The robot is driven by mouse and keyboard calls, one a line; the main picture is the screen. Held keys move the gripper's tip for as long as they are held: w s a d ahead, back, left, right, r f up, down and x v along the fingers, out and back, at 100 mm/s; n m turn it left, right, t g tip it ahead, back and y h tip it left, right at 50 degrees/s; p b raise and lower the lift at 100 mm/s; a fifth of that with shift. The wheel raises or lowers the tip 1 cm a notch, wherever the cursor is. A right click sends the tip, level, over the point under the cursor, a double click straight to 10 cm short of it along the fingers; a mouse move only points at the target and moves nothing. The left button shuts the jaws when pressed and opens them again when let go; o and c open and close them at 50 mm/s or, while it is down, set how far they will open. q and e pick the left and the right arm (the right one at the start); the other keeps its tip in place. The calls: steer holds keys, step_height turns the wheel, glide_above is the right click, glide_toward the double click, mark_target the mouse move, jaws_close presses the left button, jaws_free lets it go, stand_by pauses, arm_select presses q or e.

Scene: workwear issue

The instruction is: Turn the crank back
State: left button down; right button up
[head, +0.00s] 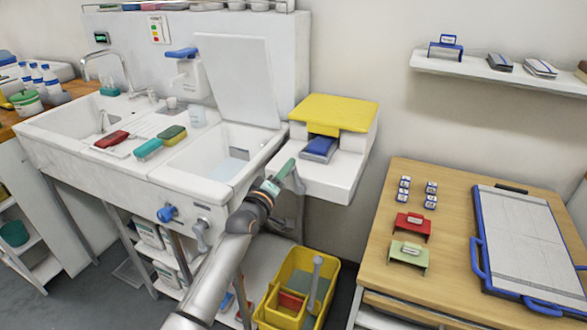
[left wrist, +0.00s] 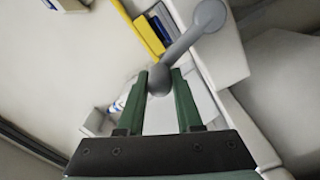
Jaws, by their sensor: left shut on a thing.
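A grey crank (left wrist: 188,42) shows in the left wrist view, with a round hub at the upper right and a ball knob (left wrist: 160,79) at its lower end. My left gripper (left wrist: 160,80) has its green fingers closed around the ball knob. In the head view my left gripper (head: 283,172) is beside the front left of the white machine (head: 325,178) with a yellow top (head: 335,112). The crank is mostly hidden by the gripper there. My right gripper is in neither view.
A white double sink (head: 235,178) stands left of the machine, with a blue knob (head: 167,213) and a grey lever (head: 201,237) on its front. A yellow bucket (head: 325,285) stands below my arm. A wooden table (head: 385,235) is to the right.

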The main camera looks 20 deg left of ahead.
arm_select(q)
steer(key=shift+w+a+f+n+b, duration=0.1)
steer(key=shift+a+f+n+b, duration=0.5)
steer(key=shift+n, duration=0.7)
steer(key=shift+a+f+n+b, duration=0.35)
steer(key=shift+a+n, duration=0.35)
steer(key=shift+n, duration=0.6)
steer(key=shift+w+a+f+n+b, duration=0.1)
steer(key=shift+a+f+n+b, duration=0.4)
steer(key=shift+n, duration=0.8)
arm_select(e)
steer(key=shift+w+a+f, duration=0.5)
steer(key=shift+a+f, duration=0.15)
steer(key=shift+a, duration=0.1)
arm_select(q)
steer(key=shift+a, duration=0.15)
steer(key=c, duration=0.9)
jaws_free()
steer(key=o, duration=0.3)
steer(key=shift+w+f, duration=0.15)
steer(key=shift+f, duration=0.05)
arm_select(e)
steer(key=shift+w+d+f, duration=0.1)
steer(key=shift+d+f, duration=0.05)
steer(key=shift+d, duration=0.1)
